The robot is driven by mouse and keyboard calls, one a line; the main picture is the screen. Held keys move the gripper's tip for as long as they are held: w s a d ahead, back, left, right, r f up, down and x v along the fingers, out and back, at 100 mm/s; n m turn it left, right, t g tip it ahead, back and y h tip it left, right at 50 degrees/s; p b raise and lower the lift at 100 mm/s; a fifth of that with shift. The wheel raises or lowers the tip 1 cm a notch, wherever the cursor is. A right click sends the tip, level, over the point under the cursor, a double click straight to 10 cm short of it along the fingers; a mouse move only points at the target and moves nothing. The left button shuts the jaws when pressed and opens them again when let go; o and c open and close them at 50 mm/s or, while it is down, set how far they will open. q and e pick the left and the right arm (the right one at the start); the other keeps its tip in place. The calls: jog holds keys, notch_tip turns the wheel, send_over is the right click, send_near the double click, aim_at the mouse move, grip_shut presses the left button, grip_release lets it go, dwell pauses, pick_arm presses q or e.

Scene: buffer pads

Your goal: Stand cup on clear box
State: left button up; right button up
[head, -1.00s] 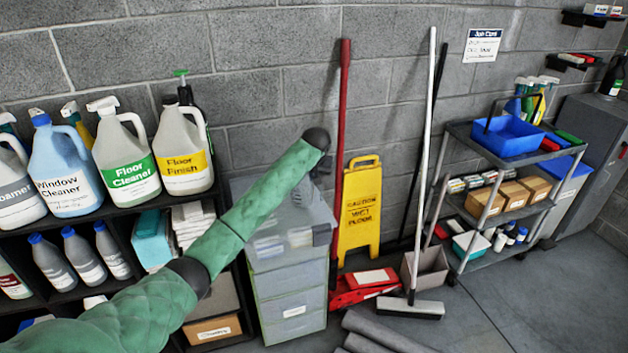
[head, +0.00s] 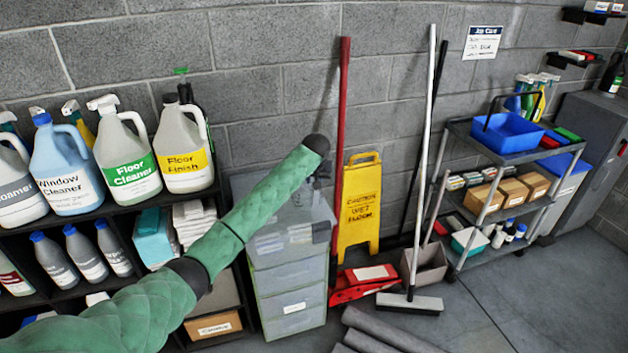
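My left arm, in green padding, reaches in from the lower left and ends in a dark joint in front of the grey wall. A small grey part shows just below that joint, over the box; it is too small to tell whether it is my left gripper, and no fingers can be made out. Below it a clear box (head: 290,238) sits on a translucent drawer unit (head: 290,302), with small items showing through its side. The arm hides part of its left side. I cannot make out a cup. My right gripper is not in view.
Cleaner jugs (head: 125,155) fill the black shelf on the left. A red pole (head: 341,130), a yellow wet-floor sign (head: 360,205) and a broom (head: 409,302) stand right of the box. A grey cart (head: 470,268) is further right. Grey rolls (head: 380,335) lie on the floor.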

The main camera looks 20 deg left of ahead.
pick_arm(q)
jog(key=shift+r, duration=0.1)
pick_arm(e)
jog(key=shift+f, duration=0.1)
